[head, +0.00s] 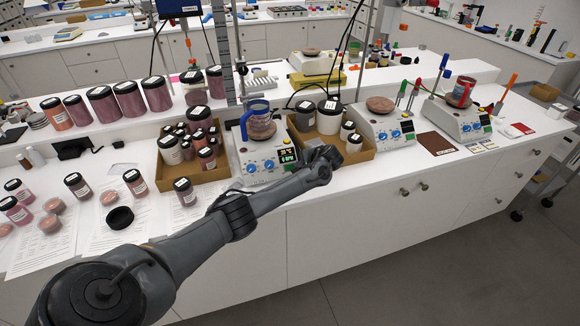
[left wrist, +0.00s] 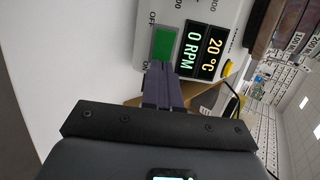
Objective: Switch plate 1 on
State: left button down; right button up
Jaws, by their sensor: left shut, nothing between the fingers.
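A white hot plate (head: 254,168) with two blue knobs and a glass beaker (head: 260,124) on top stands left of centre in the head view. I cannot read a number on it. Its lit display (head: 288,155) reads 20 °C and 0 RPM, also in the left wrist view (left wrist: 201,48). The wrist view shows its green switch (left wrist: 163,44) between the labels OFF and ON. My left gripper (left wrist: 160,78) is shut and empty, its tips at the ON end of the switch; whether they touch is unclear. In the head view my arm hides the fingertips. My right gripper is out of view.
Two similar plates (head: 379,131) (head: 458,122) stand to the right. A cardboard tray of small jars (head: 190,170) is left of the near plate, and another tray (head: 357,158) with jars is right of it. Loose jars and papers cover the left bench.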

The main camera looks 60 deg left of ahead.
pick_arm(q)
jog(key=s+p+v, duration=0.1)
jog(key=p+v, duration=0.5)
jog(key=v, duration=0.8)
dwell(0.4)
jog(key=shift+r, duration=0.1)
